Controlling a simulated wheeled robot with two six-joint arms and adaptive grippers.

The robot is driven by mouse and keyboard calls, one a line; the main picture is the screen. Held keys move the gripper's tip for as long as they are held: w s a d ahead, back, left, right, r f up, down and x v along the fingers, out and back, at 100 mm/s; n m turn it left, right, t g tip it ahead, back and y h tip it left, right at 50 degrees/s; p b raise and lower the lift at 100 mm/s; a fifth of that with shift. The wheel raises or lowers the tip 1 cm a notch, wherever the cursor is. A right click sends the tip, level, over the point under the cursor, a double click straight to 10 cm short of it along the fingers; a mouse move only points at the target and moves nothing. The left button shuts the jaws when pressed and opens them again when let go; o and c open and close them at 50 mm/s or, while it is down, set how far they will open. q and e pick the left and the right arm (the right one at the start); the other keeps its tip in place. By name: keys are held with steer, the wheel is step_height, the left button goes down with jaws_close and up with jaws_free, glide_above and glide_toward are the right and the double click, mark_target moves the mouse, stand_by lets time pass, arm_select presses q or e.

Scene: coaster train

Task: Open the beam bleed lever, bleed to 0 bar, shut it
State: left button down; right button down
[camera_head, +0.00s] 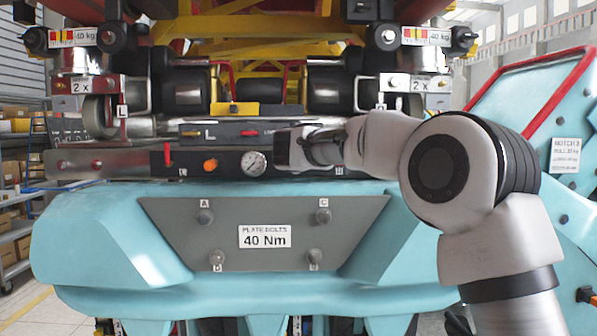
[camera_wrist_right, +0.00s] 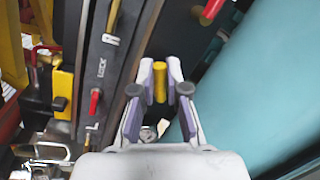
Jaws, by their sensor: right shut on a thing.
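My right gripper (camera_head: 290,150) reaches in from the right to the dark beam (camera_head: 190,165), just right of the round white pressure gauge (camera_head: 253,163). In the wrist view its fingers (camera_wrist_right: 160,78) are closed on a yellow handle (camera_wrist_right: 160,88), which I take to be the bleed lever. In the head view the gripper hides this handle. The gauge needle is too small to read. My left gripper is not in view.
A red lever (camera_head: 167,153) and an orange knob (camera_head: 210,165) are on the beam, left of the gauge. A red handle marked LOCK (camera_wrist_right: 95,102) is near the gripper in the wrist view. The teal body with a grey bolt plate (camera_head: 190,240) lies below.

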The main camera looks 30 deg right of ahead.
steer(key=m+b, duration=0.1)
steer(key=f+m+y+b, duration=0.1)
steer(key=m+b, duration=0.1)
steer(key=shift+s+d+f, duration=0.1)
steer(key=shift+d+f, duration=0.1)
steer(key=shift+m+b, duration=0.7)
steer(key=shift+b, duration=0.05)
steer(key=shift+t+y, duration=0.3)
steer(key=c, duration=1.5)
jaws_free()
steer(key=o, duration=0.3)
steer(key=shift+w+f, duration=0.15)
steer(key=shift+w, duration=0.05)
